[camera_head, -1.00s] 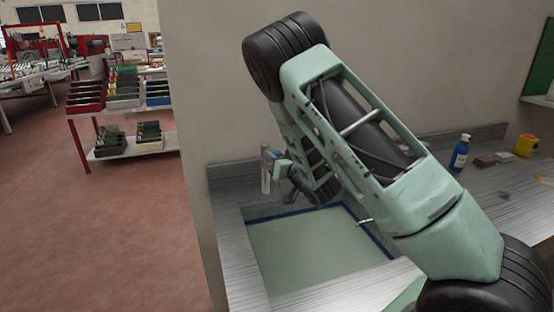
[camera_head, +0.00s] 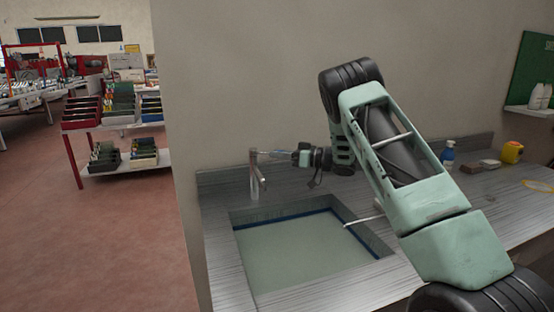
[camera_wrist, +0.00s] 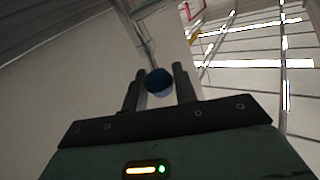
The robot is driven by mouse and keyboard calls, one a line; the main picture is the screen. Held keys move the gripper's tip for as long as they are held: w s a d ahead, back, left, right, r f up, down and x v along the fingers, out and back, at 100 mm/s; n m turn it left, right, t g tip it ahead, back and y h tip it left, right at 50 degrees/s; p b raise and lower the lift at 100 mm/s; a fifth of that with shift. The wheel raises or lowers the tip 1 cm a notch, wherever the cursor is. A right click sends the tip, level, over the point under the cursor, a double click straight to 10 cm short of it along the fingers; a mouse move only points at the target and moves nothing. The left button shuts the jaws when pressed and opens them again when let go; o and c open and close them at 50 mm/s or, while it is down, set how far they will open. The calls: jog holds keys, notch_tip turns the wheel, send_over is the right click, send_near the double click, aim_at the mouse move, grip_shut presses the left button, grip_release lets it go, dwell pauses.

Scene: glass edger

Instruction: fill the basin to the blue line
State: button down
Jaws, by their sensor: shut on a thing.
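The basin (camera_head: 240,217) is sunk in the grey counter. A flat pale green surface fills its floor area. The blue line (camera_head: 290,218) runs around the inner walls, close above that surface on the far side; I cannot tell whether the two touch. A metal tap (camera_head: 256,178) stands at the basin's back left corner. My gripper (camera_head: 288,155) is level beside the tap's top, pointing left. In the wrist view my gripper (camera_wrist: 159,82) is shut on a round blue-ended part (camera_wrist: 158,80), apparently the tap's lever. I cannot make out running water.
A wall stands close behind the counter. A blue bottle (camera_head: 448,155), a yellow container (camera_head: 512,152) and small blocks (camera_head: 480,167) stand on the counter at right. A thin rod (camera_head: 362,219) shows over the basin's right edge. Open floor lies left.

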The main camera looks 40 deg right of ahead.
jog(key=shift+w+d+n+g+y, duration=0.15)
jog(key=shift+d+n+g+y, duration=0.25)
jog(key=shift+y, duration=0.1)
jog(key=shift+r, duration=0.15)
jog(key=c, duration=1.1)
grip_release()
jog(key=shift+c, duration=0.2)
jog(key=shift+s+d, duration=0.3)
jog(key=b+v, duration=0.3)
jog(key=v, duration=1.3)
jog(key=shift+s+d+b, duration=0.15)
jog(key=shift+s+b, duration=0.05)
jog(key=shift+b, duration=0.15)
